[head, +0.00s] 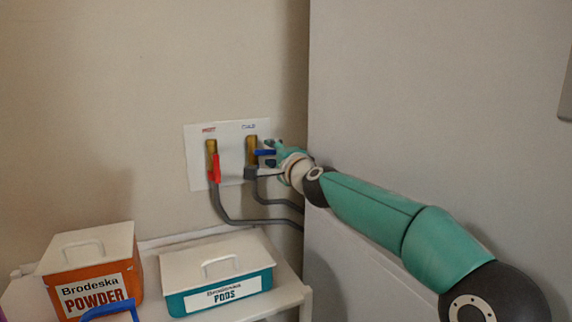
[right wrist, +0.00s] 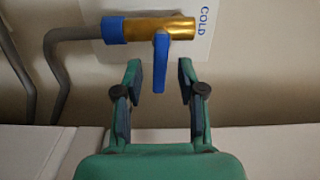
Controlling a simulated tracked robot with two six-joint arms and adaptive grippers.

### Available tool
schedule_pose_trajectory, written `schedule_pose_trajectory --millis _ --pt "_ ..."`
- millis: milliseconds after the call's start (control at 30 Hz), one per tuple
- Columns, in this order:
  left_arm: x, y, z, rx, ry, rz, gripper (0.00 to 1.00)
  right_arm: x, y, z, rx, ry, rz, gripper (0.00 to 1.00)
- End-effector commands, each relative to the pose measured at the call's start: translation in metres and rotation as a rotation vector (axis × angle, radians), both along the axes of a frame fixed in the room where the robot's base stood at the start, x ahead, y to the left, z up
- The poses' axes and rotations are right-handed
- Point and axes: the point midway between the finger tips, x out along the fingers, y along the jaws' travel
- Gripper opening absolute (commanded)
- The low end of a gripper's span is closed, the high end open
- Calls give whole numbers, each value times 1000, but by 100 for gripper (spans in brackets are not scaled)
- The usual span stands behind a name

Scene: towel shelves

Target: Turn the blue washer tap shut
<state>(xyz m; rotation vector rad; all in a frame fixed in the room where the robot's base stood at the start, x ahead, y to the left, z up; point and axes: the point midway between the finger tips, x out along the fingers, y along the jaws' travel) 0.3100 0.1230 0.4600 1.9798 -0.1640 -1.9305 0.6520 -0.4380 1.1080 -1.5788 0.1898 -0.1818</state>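The blue washer tap has a brass body (head: 251,150) on a white wall plate (head: 196,168), under a blue label; the right wrist view reads "COLD". Its blue lever (head: 264,152) sticks out sideways to the right in the head view. In the right wrist view the lever (right wrist: 160,66) points from the brass body (right wrist: 168,27) toward my right gripper. My right gripper (right wrist: 159,70) is open, with one finger on each side of the lever's end and visible gaps. It also shows at the tap in the head view (head: 274,152). My left gripper is not in view.
A tap with a red lever (head: 216,168) hanging down is left of the blue one. Grey hoses (head: 232,218) run below. A large pale appliance or panel (head: 420,90) stands right. An orange powder box (head: 92,270) and teal pods box (head: 216,276) sit below left.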

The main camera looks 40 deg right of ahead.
Motion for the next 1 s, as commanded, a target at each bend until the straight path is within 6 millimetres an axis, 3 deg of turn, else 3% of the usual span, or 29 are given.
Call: schedule_pose_trajectory --millis 167,400,600,1000 --pt "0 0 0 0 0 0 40 -20 5 1 0 -1 1 40" --pt "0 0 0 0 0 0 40 -68 17 1 1 -2 2 40" --pt "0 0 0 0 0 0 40 -98 24 -1 0 1 4 40" --pt "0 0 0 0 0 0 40 -108 27 -2 0 2 4 40"
